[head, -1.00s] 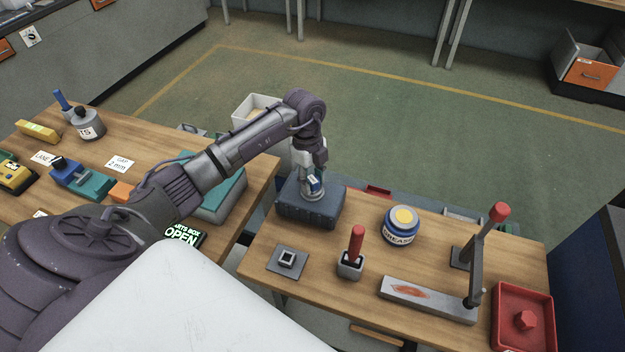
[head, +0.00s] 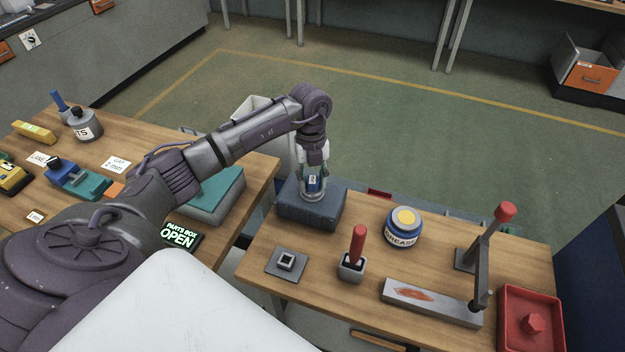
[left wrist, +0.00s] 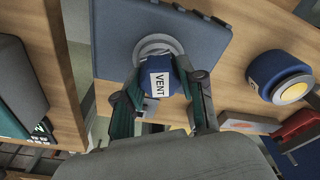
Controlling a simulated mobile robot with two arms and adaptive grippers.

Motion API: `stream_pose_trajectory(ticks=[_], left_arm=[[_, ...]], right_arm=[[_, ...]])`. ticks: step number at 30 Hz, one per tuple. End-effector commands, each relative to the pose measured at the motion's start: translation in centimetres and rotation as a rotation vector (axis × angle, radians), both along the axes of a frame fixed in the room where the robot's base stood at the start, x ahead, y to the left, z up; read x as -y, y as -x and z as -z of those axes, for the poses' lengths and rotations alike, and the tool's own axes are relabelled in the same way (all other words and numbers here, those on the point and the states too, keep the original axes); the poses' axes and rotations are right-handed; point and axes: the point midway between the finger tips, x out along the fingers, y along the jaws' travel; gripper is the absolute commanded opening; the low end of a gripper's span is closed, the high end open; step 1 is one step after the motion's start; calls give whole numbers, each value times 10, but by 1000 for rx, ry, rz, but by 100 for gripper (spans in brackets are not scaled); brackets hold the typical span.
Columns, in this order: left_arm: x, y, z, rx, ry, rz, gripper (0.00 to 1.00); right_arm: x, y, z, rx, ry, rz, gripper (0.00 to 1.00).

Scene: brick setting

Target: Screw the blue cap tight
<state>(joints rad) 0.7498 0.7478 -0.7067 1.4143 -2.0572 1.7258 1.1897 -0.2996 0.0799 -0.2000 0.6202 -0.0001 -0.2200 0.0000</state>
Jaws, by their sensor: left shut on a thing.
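The blue cap (head: 315,184) carries a white label, which reads VENT in the left wrist view (left wrist: 160,84). My left gripper (head: 313,188) points down and is shut on the cap, with one finger on each side. The cap is at a pale round ring (left wrist: 158,46) on top of the dark blue-grey box (head: 307,213). I cannot tell how closely the cap sits on the ring. The box stands at the back left of the right-hand bench (head: 335,307). My right gripper is not in view.
A blue GREASE tin (head: 403,228) stands to the right of the box. A red-handled tool in a holder (head: 351,267), a square socket plate (head: 287,262), a lever with a red knob (head: 482,260) and a red tray (head: 531,322) are nearer or further right.

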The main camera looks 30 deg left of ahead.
Motion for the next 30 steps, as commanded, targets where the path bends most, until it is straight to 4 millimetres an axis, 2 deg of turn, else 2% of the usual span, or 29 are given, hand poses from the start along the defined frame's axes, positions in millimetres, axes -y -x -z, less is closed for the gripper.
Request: stream_pose_trajectory(ticks=[5, 18, 30], left_arm=[[0, -1, 1, 2, -2, 79, 0], [0, -1, 1, 2, -1, 548, 0], [0, 0, 0, 1, 0, 604, 0]], right_arm=[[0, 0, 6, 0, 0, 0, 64], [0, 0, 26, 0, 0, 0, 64], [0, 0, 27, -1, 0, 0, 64]])
